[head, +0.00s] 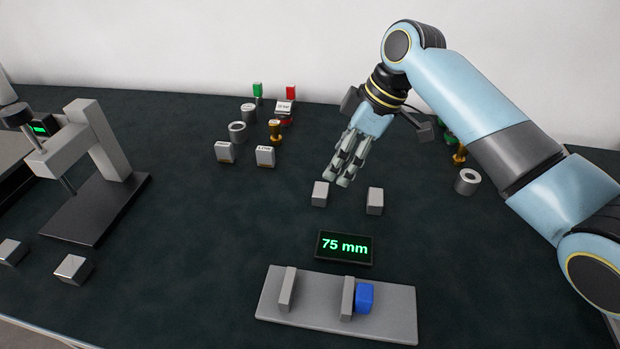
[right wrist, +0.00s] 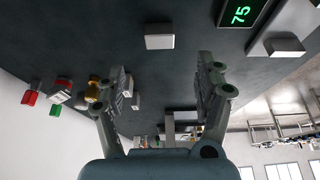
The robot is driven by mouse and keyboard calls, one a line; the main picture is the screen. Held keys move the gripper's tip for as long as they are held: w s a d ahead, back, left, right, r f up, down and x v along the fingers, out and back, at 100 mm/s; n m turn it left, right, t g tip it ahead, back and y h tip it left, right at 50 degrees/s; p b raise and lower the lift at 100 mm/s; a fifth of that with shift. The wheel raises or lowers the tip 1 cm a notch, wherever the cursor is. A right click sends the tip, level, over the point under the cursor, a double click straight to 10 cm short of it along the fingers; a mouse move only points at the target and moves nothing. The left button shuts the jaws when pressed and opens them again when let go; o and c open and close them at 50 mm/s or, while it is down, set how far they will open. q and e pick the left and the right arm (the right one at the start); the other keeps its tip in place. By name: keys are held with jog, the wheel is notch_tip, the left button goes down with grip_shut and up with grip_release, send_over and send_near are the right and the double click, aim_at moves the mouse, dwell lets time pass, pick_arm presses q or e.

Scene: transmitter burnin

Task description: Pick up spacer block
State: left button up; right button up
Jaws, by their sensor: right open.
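Two small grey blocks stand on the dark mat near the middle in the head view, a left one (head: 320,194) and a right one (head: 375,201). I cannot tell which is meant as the spacer block. My right gripper (head: 343,182) points down just above and behind the left one. In the right wrist view my right gripper (right wrist: 165,75) is open and empty, and the left block (right wrist: 160,38) lies beyond the fingertips, between their lines. My left gripper is not in view.
A display reading 75 mm (head: 344,247) and a grey fixture plate (head: 390,316) with uprights and a blue piece (head: 365,297) are in front. A gauge stand (head: 110,150) is left. Rings, labelled blocks and fittings stand behind. Bare mat surrounds the two blocks.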

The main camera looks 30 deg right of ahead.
aim_at(319, 189)
jog(key=x, duration=0.4)
jog(key=shift+s+a, duration=0.1)
jog(key=x, duration=0.5)
jog(key=shift+w+f+b, duration=0.3)
jog(key=shift+c, duration=0.4)
jog(key=shift+r, duration=0.1)
grip_shut()
